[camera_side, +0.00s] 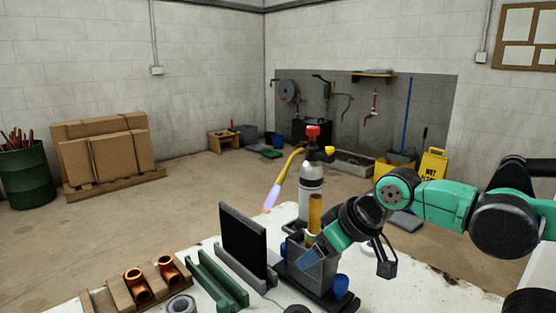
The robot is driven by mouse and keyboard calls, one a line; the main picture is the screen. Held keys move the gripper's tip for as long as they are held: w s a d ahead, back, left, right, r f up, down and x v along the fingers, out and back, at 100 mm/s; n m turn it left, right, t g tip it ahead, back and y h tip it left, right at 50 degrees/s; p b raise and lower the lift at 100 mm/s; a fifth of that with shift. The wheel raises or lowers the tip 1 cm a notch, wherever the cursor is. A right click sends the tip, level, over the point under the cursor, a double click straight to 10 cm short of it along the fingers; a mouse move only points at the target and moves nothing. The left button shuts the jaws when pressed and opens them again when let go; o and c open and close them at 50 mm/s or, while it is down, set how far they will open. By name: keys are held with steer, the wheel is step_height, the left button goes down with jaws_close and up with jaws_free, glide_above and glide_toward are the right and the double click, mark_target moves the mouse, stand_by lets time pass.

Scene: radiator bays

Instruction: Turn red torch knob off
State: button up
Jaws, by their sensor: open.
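The torch (312,180) stands upright behind the workbench's grey holder, a pale cylinder with a dark band. Its red knob (313,132) is on top, and a yellow knob (329,150) sits at its right. A yellow tube curves down left from the head, with a blue-violet flame (271,197) at its tip. My gripper (314,254) is below and slightly right of the torch head, angled down left over the grey holder (312,272). It is open and apart from the red knob; its fingertips are small and hard to make out.
A black upright panel (243,240), green rails (217,280) and copper fittings (137,286) on wooden blocks occupy the bench's left. A blue cup (341,286) stands at the holder's right. The white bench top (430,291) is clear at right.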

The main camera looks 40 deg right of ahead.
step_height(320, 180, up, 16)
step_height(320, 180, up, 10)
steer(key=m+t+h, duration=0.2)
steer(key=t+h, duration=0.2)
steer(key=t, duration=0.9)
glide_above(313, 127)
steer(key=r+v, duration=0.1)
steer(key=v, duration=0.2)
steer(key=f+n+g+y, duration=0.1)
steer(key=f+y, duration=0.2)
steer(key=f, duration=0.2)
steer(key=s+d+f+n+g+y, duration=0.1)
steer(key=f+n+y, duration=0.1)
steer(key=f, duration=0.3)
steer(key=d+f+n+y, duration=0.1)
steer(key=f+n+y, duration=0.1)
steer(key=f, duration=0.3)
steer(key=shift+s+g+y, duration=0.2)
steer(key=shift+g+y, duration=0.2)
steer(key=shift+y, duration=0.4)
steer(key=shift+x, duration=2.3)
jaws_close()
